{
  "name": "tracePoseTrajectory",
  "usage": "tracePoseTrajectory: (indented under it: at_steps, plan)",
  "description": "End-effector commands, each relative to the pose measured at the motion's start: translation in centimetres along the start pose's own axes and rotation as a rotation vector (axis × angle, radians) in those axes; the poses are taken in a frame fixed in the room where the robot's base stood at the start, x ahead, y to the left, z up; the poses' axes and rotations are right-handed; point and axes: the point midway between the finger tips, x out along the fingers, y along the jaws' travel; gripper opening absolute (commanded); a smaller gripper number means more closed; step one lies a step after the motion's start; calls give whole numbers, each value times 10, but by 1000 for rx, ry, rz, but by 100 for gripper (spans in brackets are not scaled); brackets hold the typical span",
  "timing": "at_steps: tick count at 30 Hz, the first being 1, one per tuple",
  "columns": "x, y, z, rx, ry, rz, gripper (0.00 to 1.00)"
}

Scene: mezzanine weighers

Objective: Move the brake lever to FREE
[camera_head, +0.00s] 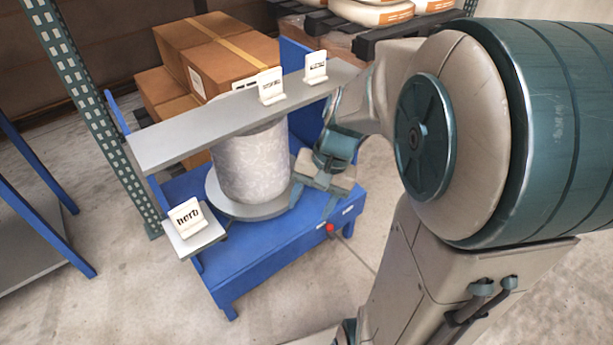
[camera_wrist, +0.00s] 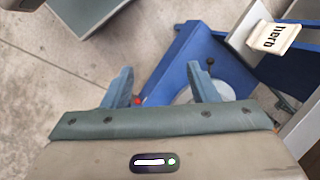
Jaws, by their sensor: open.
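A small red knob (camera_head: 330,227) shows at the front edge of the blue stand (camera_head: 265,262), near its right corner. It may be the brake lever's end; its lever and setting are too small to read. In the wrist view a red spot (camera_wrist: 137,101) shows just inside the left finger, and a black ball knob (camera_wrist: 210,62) stands farther off on the blue frame. My gripper (camera_head: 311,207) is open and empty, fingers pointing down, just above and left of the red knob in the head view. It also shows in the wrist view (camera_wrist: 160,72).
A pale drum (camera_head: 252,165) stands on a round grey plate (camera_head: 222,203) beside my gripper. A grey beam (camera_head: 200,133) with white sign holders crosses above it. A "herb" sign (camera_head: 187,216) sits at left. Cartons (camera_head: 215,60) are behind. The floor in front is clear.

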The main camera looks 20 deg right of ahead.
Motion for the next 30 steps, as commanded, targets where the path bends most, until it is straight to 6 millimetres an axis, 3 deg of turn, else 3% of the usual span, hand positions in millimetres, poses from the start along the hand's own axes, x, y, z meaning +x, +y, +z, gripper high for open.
tracePoseTrajectory:
  at_steps: [1,10,17,23,30]
  plan:
    - [30,8,-17,77,-46,-36,53]
    - [128,30,-99,490,-275,-292,53]
    - [206,67,-169,803,-431,-532,53]
    - [275,116,-230,1067,-552,-773,53]
    - [362,194,-294,1363,-672,-1102,53]
